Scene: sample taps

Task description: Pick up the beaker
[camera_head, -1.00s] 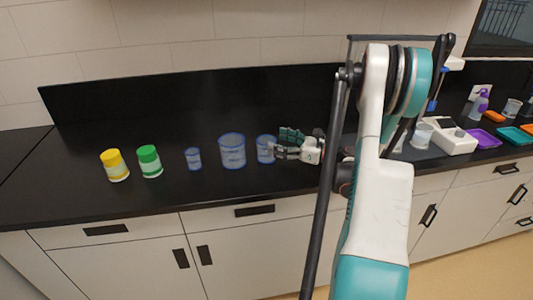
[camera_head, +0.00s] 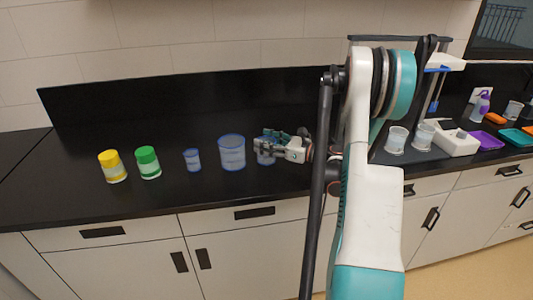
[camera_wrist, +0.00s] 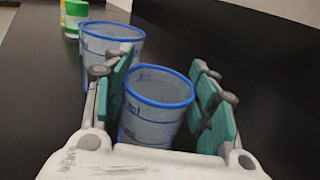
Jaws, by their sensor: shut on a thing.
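A clear beaker with a blue rim (camera_wrist: 154,112) stands between the two teal finger pads of my gripper (camera_wrist: 165,105) in the wrist view. In the head view my gripper (camera_head: 268,147) is around this beaker (camera_head: 265,158), hiding most of it. The gripper is shut on the beaker, which appears to stand upright on the black counter. A larger blue-rimmed beaker (camera_head: 232,152) stands just to its left; it also shows behind in the wrist view (camera_wrist: 108,40). A small blue-rimmed beaker (camera_head: 192,160) stands further left.
A green-lidded jar (camera_head: 148,162) and a yellow-lidded jar (camera_head: 112,167) stand at the left of the black counter (camera_head: 75,200). Two beakers (camera_head: 396,140) and a white device (camera_head: 456,142) are at the right. The counter's front strip is clear.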

